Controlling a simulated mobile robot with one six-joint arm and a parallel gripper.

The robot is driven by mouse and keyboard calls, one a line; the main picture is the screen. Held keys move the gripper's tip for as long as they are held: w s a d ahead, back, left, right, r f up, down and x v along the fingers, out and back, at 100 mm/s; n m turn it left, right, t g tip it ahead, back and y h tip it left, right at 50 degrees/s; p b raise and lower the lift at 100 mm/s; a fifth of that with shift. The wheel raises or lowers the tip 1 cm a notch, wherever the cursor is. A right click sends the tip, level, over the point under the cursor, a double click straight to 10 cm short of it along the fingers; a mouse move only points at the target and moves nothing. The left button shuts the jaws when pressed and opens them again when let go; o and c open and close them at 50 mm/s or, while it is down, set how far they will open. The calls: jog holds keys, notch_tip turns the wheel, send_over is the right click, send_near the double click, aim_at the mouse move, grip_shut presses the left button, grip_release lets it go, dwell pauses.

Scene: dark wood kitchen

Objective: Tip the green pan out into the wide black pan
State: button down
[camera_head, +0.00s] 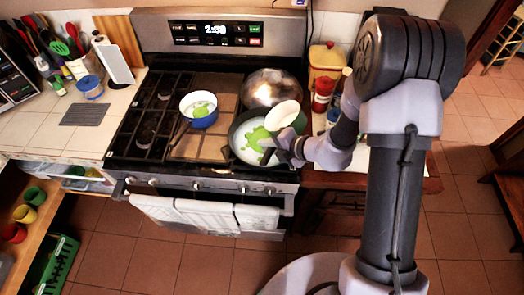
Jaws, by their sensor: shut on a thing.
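The green pan (300,122) is tilted on its side above the right part of the wide black pan, with its pale inside facing up and left. It looks empty. My gripper (270,148) is shut at the near side of the green pan, apparently on its handle, which is mostly hidden by the fingers. The wide black pan (234,137) rests on the front right of the stove. A green piece (257,137) lies inside it on a whitish area. My gripper hides the black pan's near right rim.
A blue pot (204,122) with a white inside and a green piece stands left of the black pan. A shiny steel dome (270,87) sits behind. Red and yellow containers (325,64) stand on the right counter. The left burners (148,122) are clear.

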jog(key=y+b, duration=0.1)
jog(key=b, duration=0.2)
jog(key=m+t+y+b, duration=0.1)
jog(key=y+b, duration=0.1)
jog(key=b, duration=0.1)
jog(key=t+y+b, duration=0.1)
jog(key=y+b, duration=0.1)
jog(key=b, duration=0.1)
jog(key=shift+d+r, duration=0.3)
jog(key=shift+d, duration=0.1)
jog(key=shift+r+m+t+y+b, duration=0.3)
jog(key=shift+r+y+b, duration=0.2)
jog(key=shift+r+y, duration=0.1)
